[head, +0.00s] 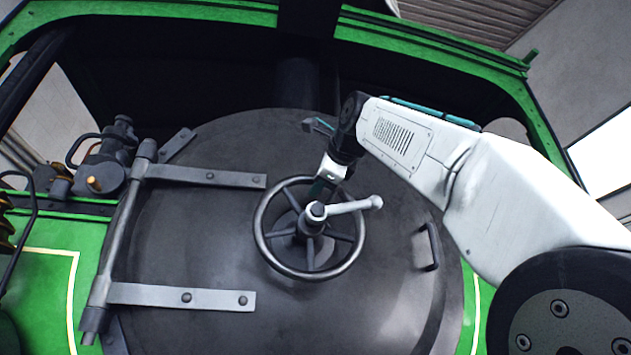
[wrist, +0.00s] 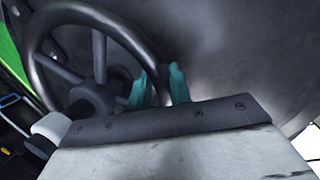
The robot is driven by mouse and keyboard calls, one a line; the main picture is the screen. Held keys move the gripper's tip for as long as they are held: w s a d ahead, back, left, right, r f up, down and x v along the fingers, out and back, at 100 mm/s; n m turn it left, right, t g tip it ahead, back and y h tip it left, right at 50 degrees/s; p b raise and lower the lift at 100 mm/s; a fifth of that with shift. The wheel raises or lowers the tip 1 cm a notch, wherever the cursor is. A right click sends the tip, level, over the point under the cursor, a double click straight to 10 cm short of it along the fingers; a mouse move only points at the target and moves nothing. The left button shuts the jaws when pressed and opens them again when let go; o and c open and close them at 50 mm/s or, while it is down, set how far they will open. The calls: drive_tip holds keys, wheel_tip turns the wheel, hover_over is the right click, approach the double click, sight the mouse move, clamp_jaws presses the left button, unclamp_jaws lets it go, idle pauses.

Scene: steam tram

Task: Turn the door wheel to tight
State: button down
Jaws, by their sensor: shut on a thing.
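The door wheel (head: 259,229) is a dark spoked ring at the middle of the round dark smokebox door (head: 210,235). A pale lever handle (head: 350,206) with a round knob sits in front of its hub and points right. My gripper (head: 320,188) comes from the upper right and is at the top right of the wheel's rim. In the wrist view the teal fingers of my gripper (wrist: 159,88) stand on either side of the rim of the wheel (wrist: 88,15), shut on it. The fingertips are partly hidden in the head view.
Two grey hinge straps (head: 210,177) cross the door's left side to a hinge post. A small grab handle (head: 432,246) stands on the door's right. A pump-like fitting (head: 110,160) is at the left. The green frame (head: 440,45) arches around the door.

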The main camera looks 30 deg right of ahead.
drive_tip(key=shift+s+r, duration=0.25)
drive_tip(key=shift+r, duration=0.05)
drive_tip(key=c, duration=1.3)
unclamp_jaws()
drive_tip(key=shift+s, duration=0.1)
drive_tip(key=shift+w+f, duration=0.15)
drive_tip(key=shift+w, duration=0.05)
drive_tip(key=s, duration=0.5)
drive_tip(key=s+a+r, duration=0.1)
drive_tip(key=s, duration=0.1)
drive_tip(key=shift+s, duration=0.35)
